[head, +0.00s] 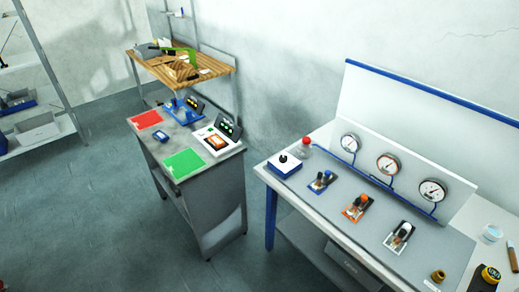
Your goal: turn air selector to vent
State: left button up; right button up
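Three lever units stand in a row on the grey mat: a blue one (322,181), an orange one (356,207) and a white one (398,235), each with a dark part on top. Neither of my grippers is in the head view.
Three round gauges (388,164) with blue piping stand behind the levers. A brass part (438,276) and tape measure (490,275) lie at right. A grey cabinet (205,205) stands left, with open floor (90,220) beyond.

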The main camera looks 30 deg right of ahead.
aim_at(283, 159)
jog(key=z, duration=0.1)
jog(key=i, duration=0.9)
jog(key=z, duration=0.3)
